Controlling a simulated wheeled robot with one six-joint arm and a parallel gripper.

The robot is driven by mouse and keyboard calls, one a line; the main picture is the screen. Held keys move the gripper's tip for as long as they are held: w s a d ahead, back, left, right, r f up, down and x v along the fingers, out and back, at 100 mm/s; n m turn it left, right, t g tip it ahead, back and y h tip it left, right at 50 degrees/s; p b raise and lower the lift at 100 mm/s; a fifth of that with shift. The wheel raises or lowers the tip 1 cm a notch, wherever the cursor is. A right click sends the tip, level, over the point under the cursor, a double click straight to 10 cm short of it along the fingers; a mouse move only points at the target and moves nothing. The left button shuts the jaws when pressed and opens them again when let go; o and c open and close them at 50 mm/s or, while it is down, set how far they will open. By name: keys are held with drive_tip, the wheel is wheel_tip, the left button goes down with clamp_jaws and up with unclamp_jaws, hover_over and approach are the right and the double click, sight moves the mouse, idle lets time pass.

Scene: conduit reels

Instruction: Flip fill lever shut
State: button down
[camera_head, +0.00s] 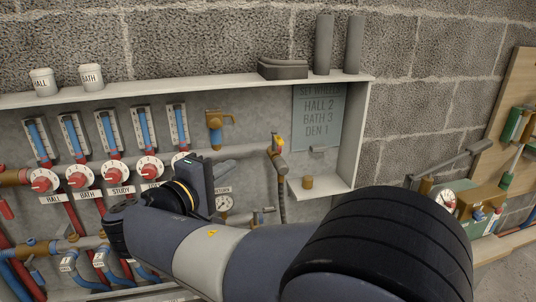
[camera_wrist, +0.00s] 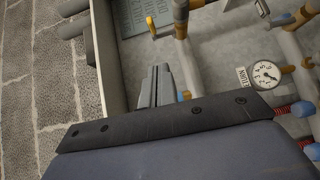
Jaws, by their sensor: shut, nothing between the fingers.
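A yellow lever (camera_wrist: 151,27), apparently the same one, shows in the wrist view beyond my fingertips. My gripper (camera_head: 207,184) is over the manifold panel, left of and lower than the lever, and apart from it. In the wrist view my gripper's fingers (camera_wrist: 159,84) are together and empty. My arm hides the lower part of the panel.
A pressure gauge (camera_head: 223,203) sits just below my gripper; it also shows in the wrist view (camera_wrist: 266,75). Red dials, blue flow tubes and a brass valve (camera_head: 214,124) crowd the left. A sign (camera_head: 319,118) and small ledge (camera_head: 322,187) are right of the lever. A shelf (camera_head: 190,91) runs above.

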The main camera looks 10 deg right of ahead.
drive_tip(key=shift+w+a+r+t, duration=0.2)
drive_tip(key=shift+w+a+t, duration=0.1)
drive_tip(key=shift+w+a, duration=0.1)
drive_tip(key=b, duration=0.4)
approach(279, 140)
drive_tip(key=w+d, duration=0.2)
drive_tip(key=w, duration=0.4)
drive_tip(key=shift+d+f, duration=0.3)
drive_tip(key=shift+d, duration=0.4)
